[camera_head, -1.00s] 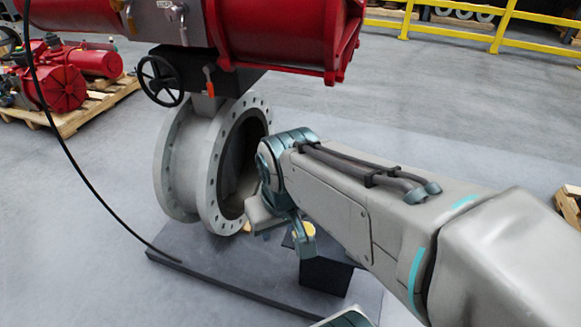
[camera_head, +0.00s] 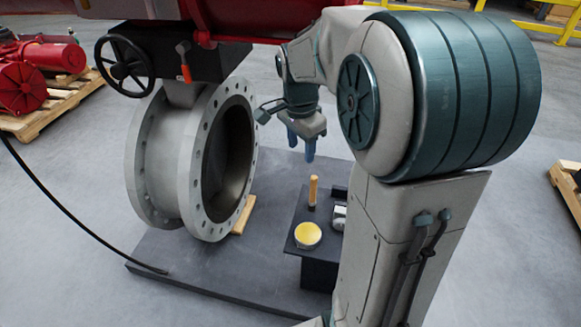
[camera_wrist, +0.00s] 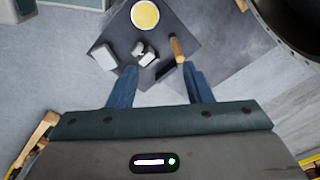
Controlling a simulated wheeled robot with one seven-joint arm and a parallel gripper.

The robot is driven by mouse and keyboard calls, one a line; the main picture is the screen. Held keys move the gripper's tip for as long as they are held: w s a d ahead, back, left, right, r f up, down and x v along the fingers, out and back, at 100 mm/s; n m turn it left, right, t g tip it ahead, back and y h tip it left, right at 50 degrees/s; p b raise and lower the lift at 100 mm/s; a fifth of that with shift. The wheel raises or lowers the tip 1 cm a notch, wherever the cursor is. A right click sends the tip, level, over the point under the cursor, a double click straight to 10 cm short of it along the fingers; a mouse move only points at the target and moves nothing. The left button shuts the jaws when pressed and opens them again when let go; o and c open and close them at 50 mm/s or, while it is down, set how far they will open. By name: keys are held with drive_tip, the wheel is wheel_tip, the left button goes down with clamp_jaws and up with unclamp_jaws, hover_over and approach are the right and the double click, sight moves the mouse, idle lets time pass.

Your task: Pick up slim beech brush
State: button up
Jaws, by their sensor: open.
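In the wrist view the brush (camera_wrist: 177,48) lies ahead of my gripper (camera_wrist: 161,78), between the lines of the two fingers and nearer the right one. My gripper (camera_head: 301,147) hangs above the stand in the head view, blue fingers pointing down, apart from the brush. The fingers are spread with nothing between them.
A yellow-topped round tin (camera_head: 307,235) and a small grey-white object (camera_head: 339,216) share the stand. The large flanged valve (camera_head: 215,160) stands close on the left, under a red actuator (camera_head: 250,18). A black handwheel (camera_head: 124,66) juts out. Open floor lies around the dark base plate.

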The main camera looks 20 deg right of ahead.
sight(314, 177)
drive_tip(key=w+d+f+m+b, duration=0.5)
drive_tip(key=w+d+f+m, duration=0.4)
drive_tip(key=f+m, duration=0.15)
drive_tip(key=shift+n+g+y, duration=0.25)
drive_tip(key=shift+g+y, duration=0.15)
drive_tip(key=f, duration=0.8)
drive_tip(key=shift+a+f, duration=0.2)
drive_tip(key=shift+f, duration=0.05)
drive_tip(key=shift+s+a+f+b, duration=0.1)
drive_tip(key=shift+f+b, duration=0.2)
drive_tip(key=shift+f, duration=1.15)
drive_tip(key=shift+s+f+b, duration=0.1)
drive_tip(key=shift+f+b, duration=0.2)
drive_tip(key=shift+f, duration=1.1)
clamp_jaws()
